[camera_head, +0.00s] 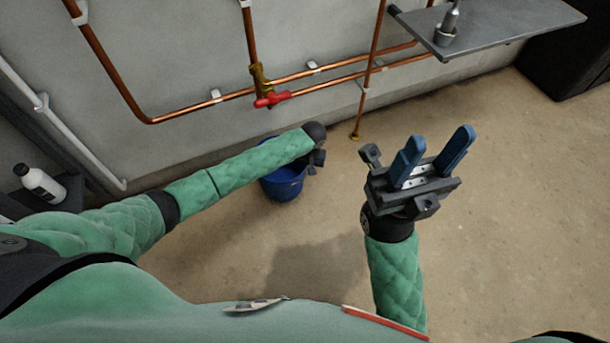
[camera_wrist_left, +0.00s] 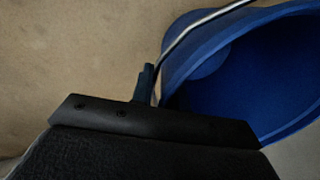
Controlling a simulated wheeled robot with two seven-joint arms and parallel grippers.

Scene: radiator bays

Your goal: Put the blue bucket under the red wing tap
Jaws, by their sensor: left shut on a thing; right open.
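The blue bucket (camera_head: 284,188) shows in the head view close to the wall, lower in the picture than the red wing tap (camera_head: 271,100), partly hidden by my left forearm. I cannot tell whether it rests on the floor. My left gripper (camera_head: 316,160) is at the bucket's upper right side. In the left wrist view, its finger (camera_wrist_left: 147,82) is shut on the bucket's thin metal handle (camera_wrist_left: 195,32), and the bucket's open mouth (camera_wrist_left: 255,75) looks empty and dark. My right gripper (camera_head: 440,143) is open and empty, with two blue fingers pointing up.
Copper pipes (camera_head: 185,110) run along the wall, and one vertical pipe (camera_head: 369,70) reaches the floor right of the tap. A grey shelf (camera_head: 500,25) juts out at the upper right. A white bottle (camera_head: 40,185) stands at the left. The floor (camera_head: 530,200) at right is clear.

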